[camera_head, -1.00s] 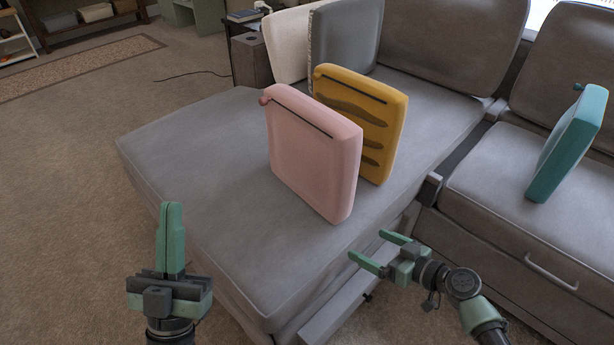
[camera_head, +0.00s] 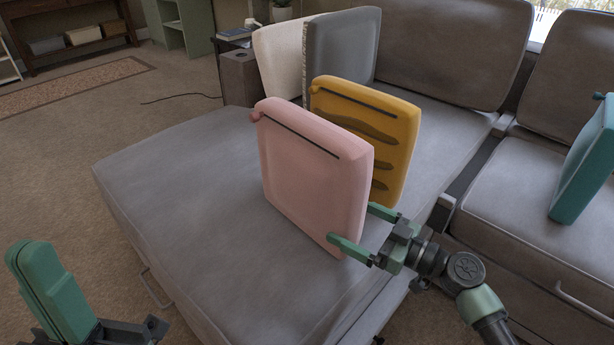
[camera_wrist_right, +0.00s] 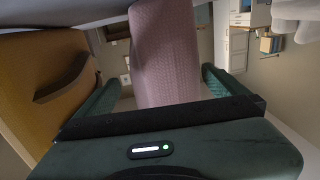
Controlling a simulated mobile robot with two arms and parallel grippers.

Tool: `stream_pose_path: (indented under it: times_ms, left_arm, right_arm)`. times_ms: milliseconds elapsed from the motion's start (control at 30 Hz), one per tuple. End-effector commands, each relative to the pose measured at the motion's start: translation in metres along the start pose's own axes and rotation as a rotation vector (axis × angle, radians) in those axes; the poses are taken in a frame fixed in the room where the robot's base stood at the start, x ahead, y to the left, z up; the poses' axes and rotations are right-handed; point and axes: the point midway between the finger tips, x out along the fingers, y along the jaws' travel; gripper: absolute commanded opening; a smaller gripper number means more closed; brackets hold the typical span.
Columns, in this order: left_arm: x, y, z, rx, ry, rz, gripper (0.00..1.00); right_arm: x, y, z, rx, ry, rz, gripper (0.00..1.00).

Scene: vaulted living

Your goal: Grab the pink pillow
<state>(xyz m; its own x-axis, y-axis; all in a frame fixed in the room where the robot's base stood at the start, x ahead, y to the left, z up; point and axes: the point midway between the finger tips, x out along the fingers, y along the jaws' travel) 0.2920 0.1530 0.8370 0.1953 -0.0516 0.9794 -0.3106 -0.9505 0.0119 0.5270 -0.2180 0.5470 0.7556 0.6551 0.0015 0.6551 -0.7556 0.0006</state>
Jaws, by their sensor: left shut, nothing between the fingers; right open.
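The pink pillow (camera_head: 312,175) stands upright on the grey sofa seat in the head view. My right gripper (camera_head: 350,226) is open at the pillow's lower right edge. One finger is in front of the pink face and the other is on the far side, near the yellow pillow. In the right wrist view the pink pillow (camera_wrist_right: 165,52) lies between the two open fingers of the right gripper (camera_wrist_right: 160,85), and I cannot tell whether they touch it. My left gripper (camera_head: 38,262) is shut and empty at the lower left, away from the pillow.
A yellow pillow (camera_head: 385,130) stands close behind the pink one, and it shows in the right wrist view (camera_wrist_right: 40,80). White (camera_head: 279,60) and grey (camera_head: 345,50) pillows lean at the back. A teal pillow (camera_head: 585,170) stands at right. The left sofa seat (camera_head: 170,190) is clear.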

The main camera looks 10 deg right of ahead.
Motion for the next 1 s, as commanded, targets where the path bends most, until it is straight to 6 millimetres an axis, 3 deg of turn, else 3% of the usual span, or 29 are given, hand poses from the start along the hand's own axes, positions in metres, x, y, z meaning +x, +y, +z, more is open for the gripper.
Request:
stream_pose_path:
  times_ms: [200, 300, 600, 667, 900, 1000]
  left_arm:
    - [0.004, 0.000, 0.000, 0.000, -0.001, 0.000, 0.00]
    - [0.003, 0.000, 0.000, 0.000, -0.002, 0.000, 0.00]
    - [0.003, 0.000, 0.000, 0.000, -0.002, 0.000, 0.00]
    - [0.003, 0.000, 0.000, 0.000, -0.002, 0.000, 0.00]
    - [0.003, 0.000, 0.000, 0.000, -0.003, 0.000, 0.00]
    - [0.003, 0.000, 0.000, 0.000, -0.003, 0.000, 0.00]
  right_arm:
    - [0.030, 0.004, -0.014, -0.004, 0.000, -0.001, 1.00]
    - [0.043, 0.004, -0.011, 0.000, -0.001, 0.001, 1.00]
    - [0.049, 0.003, -0.011, 0.001, -0.002, 0.002, 1.00]
    - [0.049, 0.003, -0.010, 0.001, -0.002, 0.002, 0.89]
    - [0.049, 0.003, -0.010, 0.001, -0.002, 0.002, 0.22]
    - [0.049, 0.004, -0.013, 0.000, 0.002, 0.003, 0.21]
